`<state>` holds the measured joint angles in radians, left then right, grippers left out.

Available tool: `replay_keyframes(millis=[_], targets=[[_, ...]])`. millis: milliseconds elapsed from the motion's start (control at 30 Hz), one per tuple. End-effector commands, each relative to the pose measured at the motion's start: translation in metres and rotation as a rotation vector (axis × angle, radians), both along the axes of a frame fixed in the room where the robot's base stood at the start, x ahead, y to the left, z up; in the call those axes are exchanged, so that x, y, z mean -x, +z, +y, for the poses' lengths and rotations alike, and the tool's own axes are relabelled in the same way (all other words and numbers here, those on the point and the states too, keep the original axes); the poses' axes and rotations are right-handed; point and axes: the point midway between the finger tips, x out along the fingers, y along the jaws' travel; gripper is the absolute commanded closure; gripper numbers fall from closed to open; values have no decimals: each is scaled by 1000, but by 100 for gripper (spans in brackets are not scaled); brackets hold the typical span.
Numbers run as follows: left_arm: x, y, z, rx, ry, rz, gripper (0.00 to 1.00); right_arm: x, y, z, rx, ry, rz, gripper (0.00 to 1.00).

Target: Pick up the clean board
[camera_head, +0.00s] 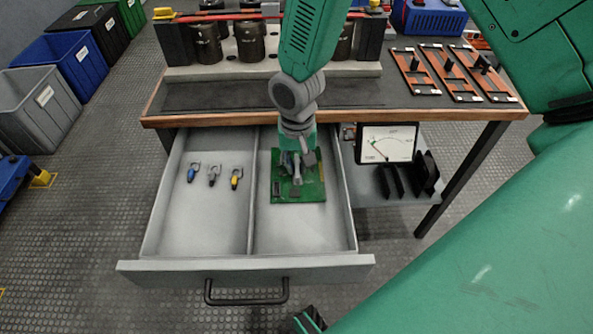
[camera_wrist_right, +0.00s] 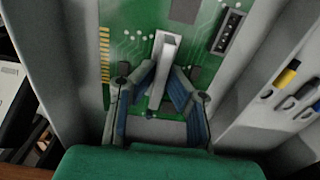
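The clean board is a green circuit board (camera_head: 312,190) lying flat in the right compartment of the open drawer (camera_head: 165,235). It carries dark chips, gold edge contacts and a pale upright handle (camera_wrist_right: 165,62), and fills much of the right wrist view (camera_wrist_right: 130,30). My right gripper (camera_head: 297,160) points down over the board and hides part of it. In the right wrist view its two blue-lined fingers (camera_wrist_right: 162,85) stand apart on either side of the handle, with small gaps showing.
Three small clips, blue, grey and yellow (camera_head: 236,178), lie in the left compartment beyond a divider (camera_head: 252,200). The drawer walls stand close around the board. The workbench edge (camera_head: 400,115) is just behind, and an analog meter (camera_head: 388,144) is to the right.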

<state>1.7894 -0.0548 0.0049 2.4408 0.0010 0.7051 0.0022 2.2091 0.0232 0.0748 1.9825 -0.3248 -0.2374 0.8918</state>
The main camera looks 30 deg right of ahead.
Motion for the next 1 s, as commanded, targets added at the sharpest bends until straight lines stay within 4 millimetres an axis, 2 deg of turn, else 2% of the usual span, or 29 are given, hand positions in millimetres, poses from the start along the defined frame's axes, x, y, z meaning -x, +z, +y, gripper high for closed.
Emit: replay_keyframes(millis=[367,533,1000], targets=[[0,2,0,0,0,0,69,1,2,0,-1,0,-1,100],[0,11,0,0,0,0,69,7,14,4,0,0,-1,100],[0,42,0,0,0,0,69,6,108,3,-2,0,-3,100]])
